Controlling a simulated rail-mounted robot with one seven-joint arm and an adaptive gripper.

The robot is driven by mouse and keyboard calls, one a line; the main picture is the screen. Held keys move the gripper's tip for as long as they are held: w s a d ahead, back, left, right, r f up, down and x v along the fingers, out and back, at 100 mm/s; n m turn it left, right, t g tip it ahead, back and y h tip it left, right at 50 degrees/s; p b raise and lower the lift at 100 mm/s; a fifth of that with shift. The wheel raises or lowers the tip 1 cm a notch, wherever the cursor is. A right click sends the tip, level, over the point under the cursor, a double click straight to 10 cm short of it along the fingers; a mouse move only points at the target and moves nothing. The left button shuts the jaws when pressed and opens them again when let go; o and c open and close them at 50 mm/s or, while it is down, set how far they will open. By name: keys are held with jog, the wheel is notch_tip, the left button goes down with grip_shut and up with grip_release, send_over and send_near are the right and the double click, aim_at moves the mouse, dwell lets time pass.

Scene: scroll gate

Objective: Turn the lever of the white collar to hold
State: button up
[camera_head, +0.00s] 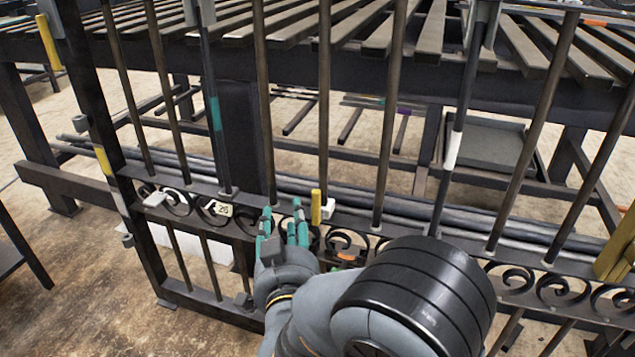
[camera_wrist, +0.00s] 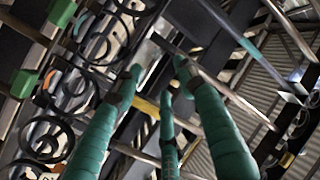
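A white band (camera_head: 451,150) sits around a dark upright bar right of centre in the head view. A small white block (camera_head: 327,209) with an upright yellow lever (camera_head: 316,207) is on the gate's scroll rail near the middle; I cannot tell which of these is the task's collar. My gripper (camera_head: 282,212) has teal fingers and is just left of the yellow lever, with a gap showing. In the wrist view my gripper (camera_wrist: 160,72) has its fingers apart. A yellow piece (camera_wrist: 147,107) shows behind them, and a pale grey surface (camera_wrist: 148,50) lies beyond the tips.
Upright gate bars (camera_head: 265,100) stand close around my gripper. Black scrolls (camera_head: 345,240) run along the rail. A white tag (camera_head: 218,208) is to the left. A teal band (camera_head: 215,113) is on another bar. A slatted rack (camera_head: 300,20) stands behind the gate.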

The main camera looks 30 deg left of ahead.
aim_at(317, 203)
jog(key=s+d+r+m+t+h+p, duration=0.2)
jog(key=s+d+r+t+h+p, duration=0.15)
jog(key=d+h, duration=0.25)
jog(key=shift+t, duration=0.25)
jog(key=x, duration=0.3)
jog(key=b+x, duration=0.1)
jog(key=x, duration=0.2)
jog(key=f+x, duration=0.1)
jog(key=x, duration=0.2)
jog(key=shift+w+b, duration=0.35)
jog(key=shift+c, duration=0.7)
jog(key=c, duration=0.8)
grip_shut()
